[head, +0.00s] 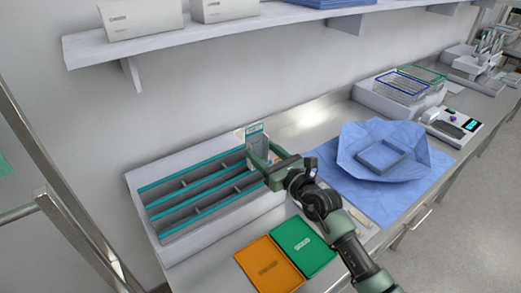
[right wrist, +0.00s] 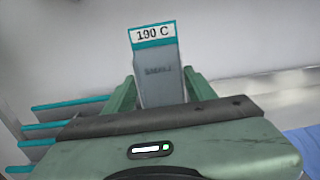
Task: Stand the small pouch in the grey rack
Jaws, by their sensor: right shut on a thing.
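The small pouch (head: 257,141) is grey with a white and teal label on top. It stands roughly upright in my right gripper (head: 268,167), which is shut on it. In the right wrist view the pouch (right wrist: 157,75) sits between the two green fingers, its label reading "190 C". The grey rack (head: 190,198), with teal-edged slots and dividers, lies on the counter at the left. The pouch is at the rack's right back end; its lower part is hidden by the gripper, so I cannot tell whether it touches the rack. My left gripper is not in view.
A blue wrap (head: 345,178) with a tray (head: 381,157) is to the right. A shelf (head: 200,40) with white boxes hangs above. Wire baskets (head: 402,84) stand farther back.

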